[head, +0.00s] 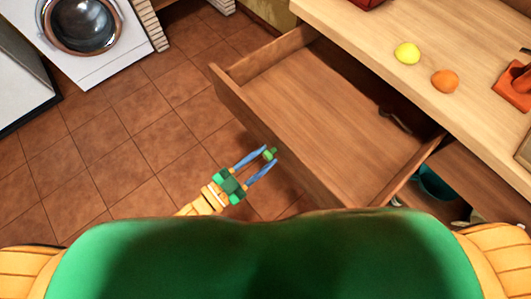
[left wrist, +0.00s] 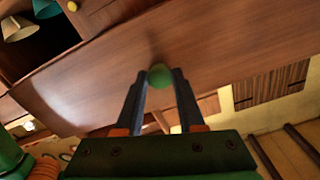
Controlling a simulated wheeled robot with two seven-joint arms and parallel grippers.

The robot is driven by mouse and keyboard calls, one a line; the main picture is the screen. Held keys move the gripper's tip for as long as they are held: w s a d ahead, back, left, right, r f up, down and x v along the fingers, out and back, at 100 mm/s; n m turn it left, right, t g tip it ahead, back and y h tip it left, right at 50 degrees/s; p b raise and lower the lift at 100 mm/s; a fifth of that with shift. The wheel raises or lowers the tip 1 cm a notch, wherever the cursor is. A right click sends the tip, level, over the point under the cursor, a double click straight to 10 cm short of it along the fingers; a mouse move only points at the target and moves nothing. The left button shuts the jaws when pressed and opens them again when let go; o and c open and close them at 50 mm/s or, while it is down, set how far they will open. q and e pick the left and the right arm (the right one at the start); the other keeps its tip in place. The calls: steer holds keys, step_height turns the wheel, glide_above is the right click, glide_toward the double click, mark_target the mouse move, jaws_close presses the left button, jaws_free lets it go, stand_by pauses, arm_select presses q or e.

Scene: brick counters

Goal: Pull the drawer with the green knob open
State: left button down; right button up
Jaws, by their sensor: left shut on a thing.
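The wooden drawer (head: 310,98) stands well out from the counter in the head view, with its inside showing. Its green knob (head: 269,153) is on the outer face of the drawer front. My left gripper (head: 267,157) is shut on the knob, one blue finger on each side. In the left wrist view the round green knob (left wrist: 159,75) sits between the fingertips, against the brown drawer front (left wrist: 215,62). A small greyish object (head: 397,120) lies deep in the drawer, partly in shadow. My right gripper is not in view.
A yellow fruit (head: 407,53) and an orange fruit (head: 445,81) rest on the wooden counter (head: 360,35), with a red-orange object (head: 515,86) to their right. A teal bowl (head: 434,182) shows in an opening below. Tiled floor (head: 130,140) lies clear to the left.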

arm_select(q)
steer(key=shift+s+f, duration=0.1)
steer(key=shift+f, duration=0.1)
steer(key=c, duration=0.8)
jaws_free()
steer(key=shift+o, duration=1.4)
steer(key=shift+r, duration=0.1)
steer(key=v, duration=0.7)
steer(key=shift+b, duration=0.3)
